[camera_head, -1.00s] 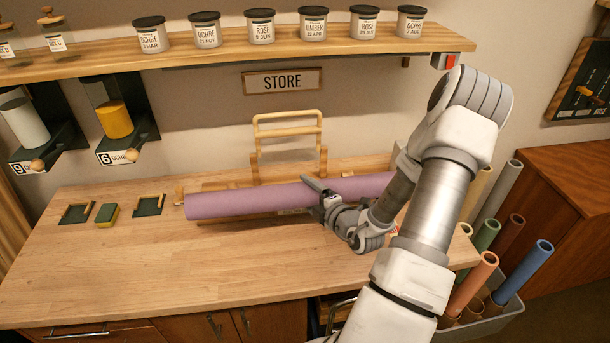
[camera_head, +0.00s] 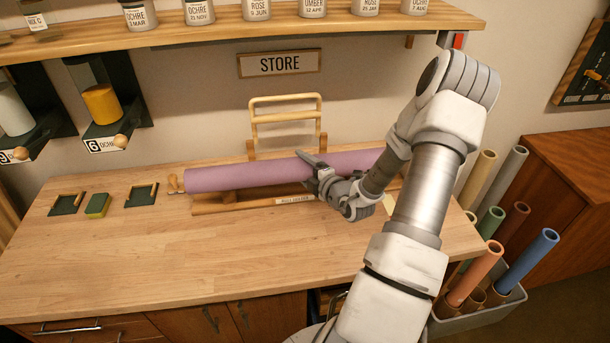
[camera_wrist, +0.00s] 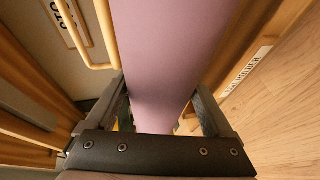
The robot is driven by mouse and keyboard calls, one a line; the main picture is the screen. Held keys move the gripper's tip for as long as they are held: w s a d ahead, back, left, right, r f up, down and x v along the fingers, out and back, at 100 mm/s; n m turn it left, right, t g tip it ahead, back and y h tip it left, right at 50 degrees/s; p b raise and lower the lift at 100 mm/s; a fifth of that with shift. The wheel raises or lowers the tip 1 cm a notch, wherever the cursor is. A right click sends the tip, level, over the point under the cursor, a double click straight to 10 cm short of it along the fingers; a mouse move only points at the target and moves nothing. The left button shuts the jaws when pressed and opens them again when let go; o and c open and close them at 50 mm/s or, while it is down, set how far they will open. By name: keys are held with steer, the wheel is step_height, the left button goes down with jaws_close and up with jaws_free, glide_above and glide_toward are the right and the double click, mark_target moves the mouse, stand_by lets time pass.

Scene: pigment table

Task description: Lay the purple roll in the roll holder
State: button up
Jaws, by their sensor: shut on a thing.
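The purple roll (camera_head: 232,177) lies level, left to right, above the back part of the table. My gripper (camera_head: 312,170) is shut on it near its middle. In the wrist view the purple roll (camera_wrist: 165,50) runs between the two fingers of my gripper (camera_wrist: 165,105). The wooden roll holder (camera_head: 240,205) has a labelled front rail that shows just below and in front of the roll. I cannot tell whether the roll touches the holder. My arm hides part of the roll's right side.
A wooden rack (camera_head: 286,118) stands behind the roll. Dark trays (camera_head: 67,204) and a green sponge (camera_head: 98,206) lie at the table's left. A bin (camera_head: 480,318) of coloured rolls stands right of the table. A shelf (camera_head: 230,38) with jars hangs above. The table's front is clear.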

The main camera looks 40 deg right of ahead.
steer(key=w+d+f+b, duration=0.1)
steer(key=w+f+b, duration=0.1)
steer(key=w+d+f+b, duration=0.1)
steer(key=w+f+b, duration=0.1)
steer(key=w+b, duration=0.1)
steer(key=w+d+f+b, duration=0.2)
steer(key=w+b, duration=0.1)
steer(key=shift+w+f, duration=0.25)
steer(key=shift+f, duration=0.1)
steer(key=shift+f+b, duration=0.3)
steer(key=shift+f, duration=0.6)
steer(key=o, duration=1.3)
steer(key=shift+s+f, duration=0.15)
steer(key=v, duration=1.7)
steer(key=shift+s, duration=0.15)
